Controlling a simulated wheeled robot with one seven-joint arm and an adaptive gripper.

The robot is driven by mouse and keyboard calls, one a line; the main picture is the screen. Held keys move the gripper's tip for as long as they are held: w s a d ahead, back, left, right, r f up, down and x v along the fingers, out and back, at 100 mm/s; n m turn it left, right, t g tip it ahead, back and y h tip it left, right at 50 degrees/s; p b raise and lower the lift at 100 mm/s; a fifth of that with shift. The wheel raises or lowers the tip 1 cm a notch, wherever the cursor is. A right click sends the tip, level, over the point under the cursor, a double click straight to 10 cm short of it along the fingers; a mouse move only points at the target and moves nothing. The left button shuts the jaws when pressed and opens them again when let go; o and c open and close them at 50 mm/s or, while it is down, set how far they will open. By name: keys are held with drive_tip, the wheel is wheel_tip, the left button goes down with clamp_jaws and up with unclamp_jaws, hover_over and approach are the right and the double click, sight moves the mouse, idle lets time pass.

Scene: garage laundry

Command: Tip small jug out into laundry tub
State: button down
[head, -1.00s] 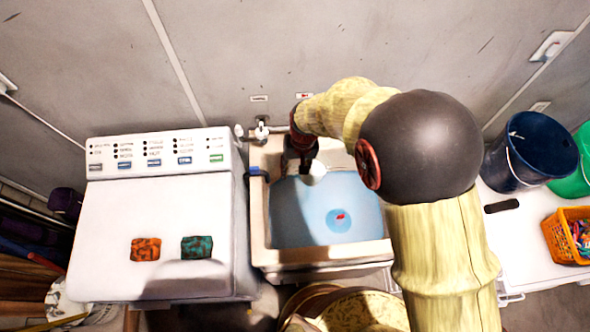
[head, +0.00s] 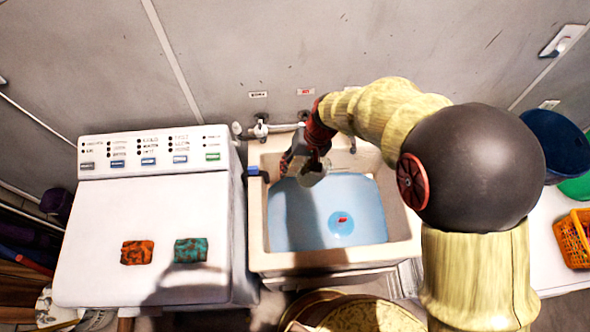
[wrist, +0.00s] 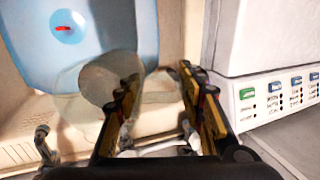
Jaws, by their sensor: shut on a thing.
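The small jug (head: 313,173) is clear and pale, held over the back left part of the laundry tub (head: 258,215). It also shows in the wrist view (wrist: 88,88), see-through, left of the fingers, its round end facing the tub's inside. It looks tilted; I cannot tell whether anything is in it or flowing out. My gripper (head: 298,158) is shut on the jug, with its two fingers (wrist: 160,80) on either side of what looks like its handle. The beige tub holds blue water (head: 300,220) with a small red thing (head: 342,219) on a paler round patch.
A tap (head: 261,130) and pipe are on the wall behind the tub. A white washing machine (head: 130,220) stands left, with an orange (head: 137,252) and a teal (head: 190,250) patterned block on top. A blue bucket (head: 553,145) and orange basket (head: 574,240) are right.

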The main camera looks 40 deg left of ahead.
sight(303, 167)
drive_tip(key=shift+a+f+g+y+b, duration=0.1)
drive_tip(key=shift+g+y+b, duration=0.55)
drive_tip(key=shift+b, duration=1.55)
drive_tip(key=shift+w+g+y+b, duration=0.1)
drive_tip(key=shift+g+y+b, duration=0.35)
drive_tip(key=shift+b, duration=0.45)
drive_tip(key=shift+w+d+r+g+y+b, duration=0.15)
drive_tip(key=shift+d+r+g+y+b, duration=0.3)
drive_tip(key=shift+y+b, duration=0.4)
drive_tip(key=shift+w+d+g+y+b, duration=0.2)
drive_tip(key=shift+g+y+b, duration=0.3)
drive_tip(key=shift+b, duration=0.45)
drive_tip(key=shift+w+d+g+y+b, duration=0.35)
drive_tip(key=shift+d+g+y+b, duration=0.05)
drive_tip(key=shift+g+y+b, duration=0.3)
drive_tip(key=shift+w+d+g+y+b, duration=0.35)
drive_tip(key=shift+g+y+b, duration=0.2)
drive_tip(key=shift+b, duration=0.1)
drive_tip(key=shift+w+d+r+g+y+b, duration=0.9)
drive_tip(key=shift+d+r+g+y, duration=0.1)
drive_tip(key=shift+y, duration=0.2)
drive_tip(key=shift+w+d+r+g+y+b, duration=0.8)
drive_tip(key=shift+d+r+g+y+b, duration=0.15)
drive_tip(key=shift+y, duration=0.25)
drive_tip(key=shift+w+d+r+g+y+p, duration=0.25)
drive_tip(key=shift+w+d+g+y+p, duration=0.2)
drive_tip(key=shift+d+g+y, duration=0.1)
